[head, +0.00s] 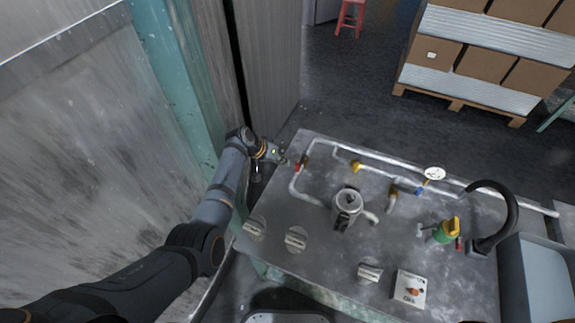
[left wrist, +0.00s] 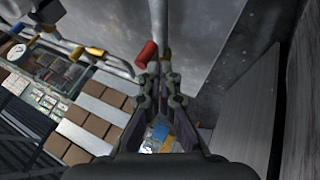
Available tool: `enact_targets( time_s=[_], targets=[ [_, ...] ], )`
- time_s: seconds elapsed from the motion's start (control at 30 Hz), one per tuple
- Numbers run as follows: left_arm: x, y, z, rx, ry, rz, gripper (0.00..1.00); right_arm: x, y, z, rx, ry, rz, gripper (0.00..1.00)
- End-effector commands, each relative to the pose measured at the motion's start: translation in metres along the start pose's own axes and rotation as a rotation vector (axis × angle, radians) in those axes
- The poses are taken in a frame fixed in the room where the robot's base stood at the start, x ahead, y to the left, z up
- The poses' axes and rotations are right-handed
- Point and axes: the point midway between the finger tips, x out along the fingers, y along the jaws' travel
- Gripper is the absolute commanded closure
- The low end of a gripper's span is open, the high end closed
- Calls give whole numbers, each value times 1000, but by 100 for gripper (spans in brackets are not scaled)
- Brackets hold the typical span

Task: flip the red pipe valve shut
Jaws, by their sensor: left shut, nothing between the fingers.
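The red valve handle (head: 299,166) sits on the white pipe (head: 296,185) at the left end of the grey bench. In the left wrist view the red handle (left wrist: 146,54) lies just ahead of the fingertips, slightly left of them. My left gripper (head: 287,162) reaches in from the left and is beside the handle, very close to it. In the left wrist view its fingers (left wrist: 158,70) are shut with nothing between them. I cannot tell whether the fingertips touch the handle. My right gripper is not in view.
The bench (head: 300,265) carries a metal canister (head: 346,205), a yellow valve (head: 356,166), a blue valve (head: 419,190), a gauge (head: 434,173) and a black faucet (head: 497,215). A teal post (head: 180,80) and wall stand left of my arm.

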Motion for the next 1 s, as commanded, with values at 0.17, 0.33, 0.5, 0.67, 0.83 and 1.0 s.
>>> enact_targets(
  time_s=[0.17,0.33,0.5,0.67,0.83,1.0],
  targets=[
    [24,-1,1,0,-1,0,100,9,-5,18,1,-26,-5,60],
    [29,0,0,0,0,0,100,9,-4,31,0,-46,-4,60],
    [29,0,0,0,0,0,100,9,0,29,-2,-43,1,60],
    [28,0,0,-2,1,-2,100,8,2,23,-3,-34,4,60],
    [27,1,0,-28,14,-15,100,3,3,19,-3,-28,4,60],
    [28,0,0,-51,27,-27,100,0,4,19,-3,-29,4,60]
  ],
)
